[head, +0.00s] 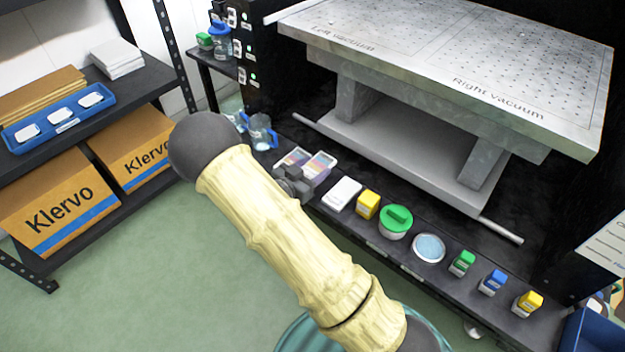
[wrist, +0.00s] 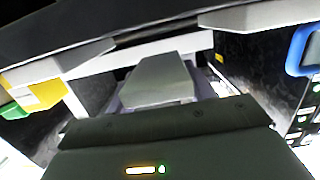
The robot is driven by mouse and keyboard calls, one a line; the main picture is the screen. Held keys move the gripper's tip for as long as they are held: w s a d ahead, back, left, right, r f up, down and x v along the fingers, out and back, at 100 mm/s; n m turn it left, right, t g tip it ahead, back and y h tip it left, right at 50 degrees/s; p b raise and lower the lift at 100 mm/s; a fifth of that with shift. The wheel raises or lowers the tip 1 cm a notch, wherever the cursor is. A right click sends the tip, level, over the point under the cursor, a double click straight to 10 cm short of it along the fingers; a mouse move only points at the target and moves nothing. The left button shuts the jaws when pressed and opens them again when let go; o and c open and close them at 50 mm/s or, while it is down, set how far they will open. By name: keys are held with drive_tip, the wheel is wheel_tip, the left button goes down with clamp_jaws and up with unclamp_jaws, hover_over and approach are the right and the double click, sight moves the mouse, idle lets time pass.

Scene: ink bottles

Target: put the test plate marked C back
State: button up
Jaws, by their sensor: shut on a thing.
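My gripper (head: 293,182) is at the front edge of the dark lower shelf, beside two flat pieces with coloured prints (head: 320,166) in a clear holder. In the wrist view a flat grey piece (wrist: 160,80) lies straight ahead of the dark gripper body. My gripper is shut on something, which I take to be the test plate. No letter C can be read, and my wrist and gripper hide part of the piece. I cannot tell whether it touches the holder.
A white box (head: 342,194), a yellow bottle (head: 367,204), a green-lidded jar (head: 396,222), a round dish (head: 429,248) and small bottles line the shelf to the right. A blue-handled jug (head: 262,131) stands left. The grey vacuum table (head: 450,60) overhangs. A blue tray (head: 75,122) is on the left shelf.

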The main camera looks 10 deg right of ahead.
drive_tip(key=shift+f, duration=0.1)
drive_tip(key=shift+f+b, duration=0.85)
drive_tip(key=shift+f, duration=0.9)
drive_tip(key=shift+f, duration=0.15)
drive_tip(key=o, duration=1.1)
